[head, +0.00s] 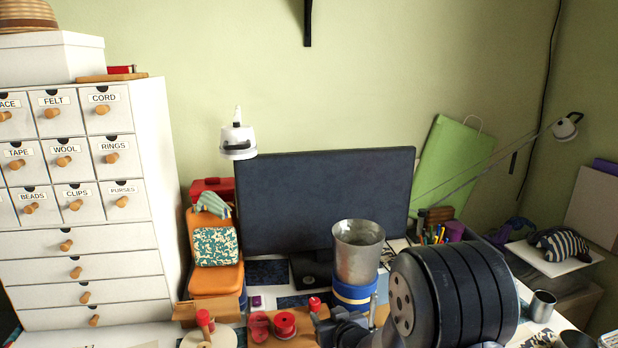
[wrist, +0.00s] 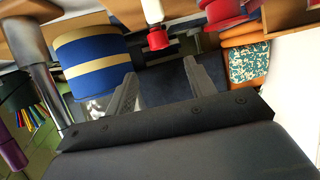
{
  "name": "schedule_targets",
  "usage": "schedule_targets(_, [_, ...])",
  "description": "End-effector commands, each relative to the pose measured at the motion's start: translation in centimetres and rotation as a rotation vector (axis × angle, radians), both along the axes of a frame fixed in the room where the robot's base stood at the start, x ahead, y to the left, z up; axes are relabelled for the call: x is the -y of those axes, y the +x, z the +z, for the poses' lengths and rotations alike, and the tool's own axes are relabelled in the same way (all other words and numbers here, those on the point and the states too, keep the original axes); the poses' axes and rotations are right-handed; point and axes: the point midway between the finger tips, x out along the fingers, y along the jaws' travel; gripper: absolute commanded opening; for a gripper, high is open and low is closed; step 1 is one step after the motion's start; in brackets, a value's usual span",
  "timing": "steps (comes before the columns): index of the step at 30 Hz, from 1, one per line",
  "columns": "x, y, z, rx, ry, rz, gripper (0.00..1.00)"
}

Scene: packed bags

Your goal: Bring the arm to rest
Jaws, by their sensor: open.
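My gripper (wrist: 160,72) is in the lower middle of the wrist view. Its two grey fingers stand apart, and I see nothing held between them. A dark surface shows behind the gap. My black arm (head: 455,295) fills the lower right of the head view and hides part of the desk. In the head view the fingers cannot be made out clearly among the things on the desk.
A metal bucket (head: 358,250) stands on a blue and tan banded cylinder (head: 355,293), close to my arm; the cylinder also shows left of the fingers (wrist: 92,60). A dark monitor (head: 320,200) stands behind. Red spools (head: 285,323), an orange bag (head: 215,281) and white drawers (head: 80,260) are left.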

Motion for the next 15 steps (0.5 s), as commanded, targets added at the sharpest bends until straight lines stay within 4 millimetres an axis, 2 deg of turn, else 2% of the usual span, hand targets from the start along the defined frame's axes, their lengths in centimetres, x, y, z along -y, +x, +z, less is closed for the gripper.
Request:
schedule_targets(2, [0.4,-1.2,0.6,0.002,0.000,-0.001,0.52])
schedule_targets(15, [-1.9,5.6,-2.5,-0.002,0.000,0.001,0.52])
